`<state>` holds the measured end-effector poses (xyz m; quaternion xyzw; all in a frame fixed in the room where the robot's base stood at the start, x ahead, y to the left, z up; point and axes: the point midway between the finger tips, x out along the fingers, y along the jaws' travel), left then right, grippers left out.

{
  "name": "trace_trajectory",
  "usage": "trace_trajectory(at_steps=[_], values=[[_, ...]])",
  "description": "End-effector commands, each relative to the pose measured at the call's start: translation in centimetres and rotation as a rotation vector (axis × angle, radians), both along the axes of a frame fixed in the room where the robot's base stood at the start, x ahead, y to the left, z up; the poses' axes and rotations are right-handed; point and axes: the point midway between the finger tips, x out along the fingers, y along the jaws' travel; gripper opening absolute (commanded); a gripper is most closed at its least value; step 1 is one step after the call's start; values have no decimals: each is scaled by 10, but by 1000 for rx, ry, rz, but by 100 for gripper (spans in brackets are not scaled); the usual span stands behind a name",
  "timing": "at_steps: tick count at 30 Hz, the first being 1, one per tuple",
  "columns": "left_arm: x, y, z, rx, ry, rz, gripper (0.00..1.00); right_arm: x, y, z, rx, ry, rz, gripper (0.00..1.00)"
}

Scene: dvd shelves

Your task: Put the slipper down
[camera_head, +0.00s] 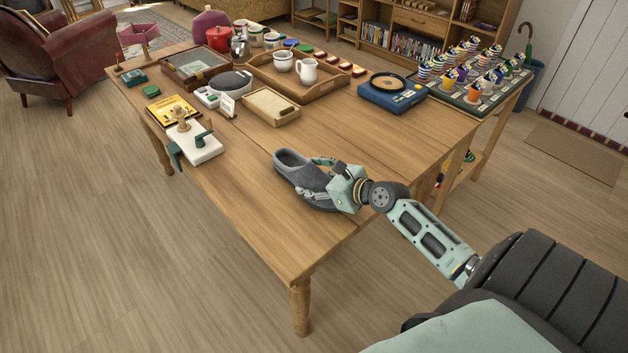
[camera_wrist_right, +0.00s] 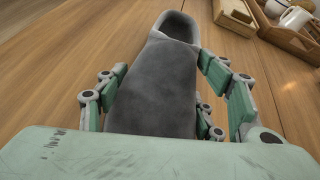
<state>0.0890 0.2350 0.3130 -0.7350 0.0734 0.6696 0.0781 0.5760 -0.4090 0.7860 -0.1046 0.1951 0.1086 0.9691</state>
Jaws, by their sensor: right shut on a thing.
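A grey slipper (camera_head: 305,176) is at the near right part of the wooden table (camera_head: 370,150), its open heel end pointing to the back left. My right gripper (camera_head: 322,178) is shut on the slipper, with fingers on both of its sides. In the right wrist view the slipper (camera_wrist_right: 158,85) lies lengthwise between the fingers (camera_wrist_right: 160,95), its opening at the far end. The slipper is at or just above the tabletop; I cannot tell whether it touches. My left gripper is not in view.
A white board with a green clamp (camera_head: 195,147) stands left. The tabletop around the slipper is clear.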

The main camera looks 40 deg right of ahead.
Motion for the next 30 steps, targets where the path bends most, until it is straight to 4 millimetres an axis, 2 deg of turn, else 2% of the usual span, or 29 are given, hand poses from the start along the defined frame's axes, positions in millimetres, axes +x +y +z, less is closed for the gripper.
trace_trajectory(at_steps=[1,2,8,20,23,30], values=[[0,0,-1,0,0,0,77,0,0,-2,2,-1,-2,28],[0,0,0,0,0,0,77,0,0,-1,1,0,0,65],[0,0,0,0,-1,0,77,0,0,-1,1,0,0,81],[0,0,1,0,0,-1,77,-2,-1,2,1,1,-1,81],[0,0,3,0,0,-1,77,-13,-2,6,1,2,0,81],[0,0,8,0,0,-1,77,-56,-10,25,1,4,1,81]])
